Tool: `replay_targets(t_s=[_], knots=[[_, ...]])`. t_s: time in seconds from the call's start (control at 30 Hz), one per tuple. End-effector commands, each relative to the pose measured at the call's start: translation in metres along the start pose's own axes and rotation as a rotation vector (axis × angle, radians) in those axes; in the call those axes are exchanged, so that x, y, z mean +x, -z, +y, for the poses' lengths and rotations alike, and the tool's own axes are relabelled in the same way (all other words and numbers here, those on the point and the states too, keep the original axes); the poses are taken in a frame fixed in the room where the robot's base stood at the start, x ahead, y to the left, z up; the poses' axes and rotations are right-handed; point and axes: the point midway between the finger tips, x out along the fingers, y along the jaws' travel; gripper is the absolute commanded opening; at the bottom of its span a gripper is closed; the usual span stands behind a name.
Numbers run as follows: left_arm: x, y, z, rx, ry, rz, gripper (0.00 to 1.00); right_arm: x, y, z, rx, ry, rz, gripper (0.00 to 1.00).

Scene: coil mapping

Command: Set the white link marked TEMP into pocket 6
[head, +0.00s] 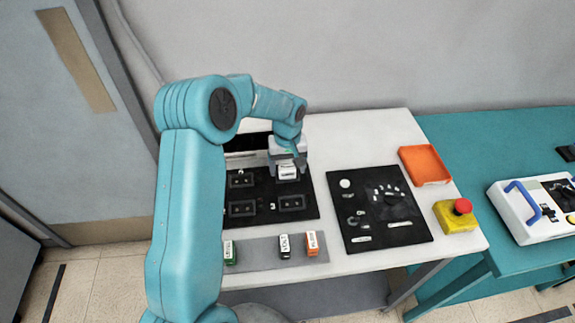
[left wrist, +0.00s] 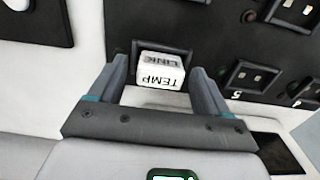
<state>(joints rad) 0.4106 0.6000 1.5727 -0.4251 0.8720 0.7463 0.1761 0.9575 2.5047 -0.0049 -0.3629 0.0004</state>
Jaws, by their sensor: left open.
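The white link marked TEMP (left wrist: 161,72) stands between the fingers of my left gripper (left wrist: 155,88) in the left wrist view. The fingers are open, with a gap on each side of it. The link's far end is within the dark frame of a pocket (left wrist: 183,52) beside the one marked 5; its own number is hidden. I cannot tell how deep the link sits. In the head view the left gripper (head: 289,163) is over the back right of the black pocket board (head: 265,212), with the white link beneath it. My right gripper is not in view.
A grey strip (head: 258,254) in front holds a green link (head: 229,253), a white link (head: 285,246) and an orange link (head: 312,244).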

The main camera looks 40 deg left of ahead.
Motion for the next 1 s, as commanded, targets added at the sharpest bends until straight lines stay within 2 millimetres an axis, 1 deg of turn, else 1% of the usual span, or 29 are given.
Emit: replay_targets(t_s=[0.07,0.1,0.17,0.4,0.5,0.6,0.77,1.0], knots=[[-0.01,0.0,0.0,0.0,0.0,0.0,0.78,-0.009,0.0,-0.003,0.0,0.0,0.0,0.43],[-0.012,0.001,0.0,0.0,-0.002,0.004,0.78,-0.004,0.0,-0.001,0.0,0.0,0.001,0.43],[-0.023,0.001,0.001,-0.001,-0.003,0.006,0.78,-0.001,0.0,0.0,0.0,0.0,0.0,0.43],[-0.081,0.001,0.001,0.0,-0.003,0.005,0.78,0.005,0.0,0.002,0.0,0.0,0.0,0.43],[-0.101,0.001,0.001,0.0,-0.003,0.004,0.78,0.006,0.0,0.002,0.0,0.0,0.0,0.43],[-0.114,0.0,0.0,0.0,-0.001,0.002,0.78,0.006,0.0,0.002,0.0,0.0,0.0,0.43],[-0.124,0.0,0.0,0.0,-0.001,0.0,0.78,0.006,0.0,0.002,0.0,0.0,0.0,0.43],[-0.125,0.0,0.0,0.0,0.0,0.0,0.78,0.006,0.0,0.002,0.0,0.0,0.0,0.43]])
